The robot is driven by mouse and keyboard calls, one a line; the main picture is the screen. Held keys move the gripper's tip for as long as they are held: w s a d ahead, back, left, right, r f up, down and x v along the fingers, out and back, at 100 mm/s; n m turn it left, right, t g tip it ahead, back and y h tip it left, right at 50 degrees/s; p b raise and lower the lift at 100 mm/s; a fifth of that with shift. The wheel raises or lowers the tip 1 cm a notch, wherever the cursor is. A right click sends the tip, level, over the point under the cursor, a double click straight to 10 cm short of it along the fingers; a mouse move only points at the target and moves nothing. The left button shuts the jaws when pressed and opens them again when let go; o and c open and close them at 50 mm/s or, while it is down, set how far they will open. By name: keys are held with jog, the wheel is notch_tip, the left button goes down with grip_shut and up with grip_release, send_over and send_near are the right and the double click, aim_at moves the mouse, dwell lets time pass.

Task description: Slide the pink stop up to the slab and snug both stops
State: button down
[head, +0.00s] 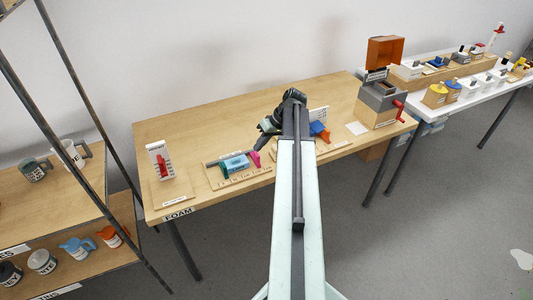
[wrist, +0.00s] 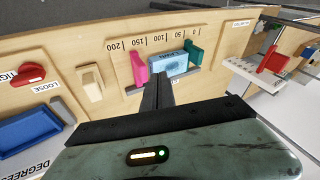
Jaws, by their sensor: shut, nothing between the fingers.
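The pink stop (wrist: 139,68) stands upright on a wooden scale board (wrist: 113,58), close to one end of the light-blue slab (wrist: 168,66). I cannot tell whether they touch. The green stop (wrist: 194,54) is at the slab's other end, by the low numbers. The head view also shows the pink stop (head: 255,158), slab (head: 236,163) and green stop (head: 224,171). My gripper (wrist: 158,80) is shut and empty, its dark fingertips in front of the slab's near side, beside the pink stop. The fingers hide part of the board's near edge.
In the wrist view, a red knob (wrist: 30,72) sits between TIGHT and LOOSE labels, with a pale wooden block (wrist: 90,83) between it and the board. A blue tray (wrist: 30,132) is at lower left. A white stand with a red lever (wrist: 272,60) is at right.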

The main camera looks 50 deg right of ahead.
aim_at(258, 155)
jog(key=s+d+r+t, duration=0.1)
jog(key=s+d+t, duration=0.1)
jog(key=s+d, duration=0.6)
jog(key=w+f+b, duration=0.4)
jog(key=f+b, duration=0.1)
jog(key=w+f+b, duration=0.2)
jog(key=f+b, duration=0.1)
jog(key=shift+w+a, duration=0.25)
jog(key=shift+a, duration=0.1)
jog(key=a, duration=0.1)
jog(key=w+a, duration=0.1)
jog(key=a, duration=0.1)
jog(key=shift+w+a+r, duration=0.15)
jog(key=shift+w+r, duration=0.05)
jog(key=shift+w+a, duration=0.2)
jog(key=shift+a, duration=0.15)
jog(key=shift+w+a, duration=0.25)
jog(key=shift+a, duration=0.35)
jog(key=shift+w+a, duration=0.25)
jog(key=shift+a, duration=0.35)
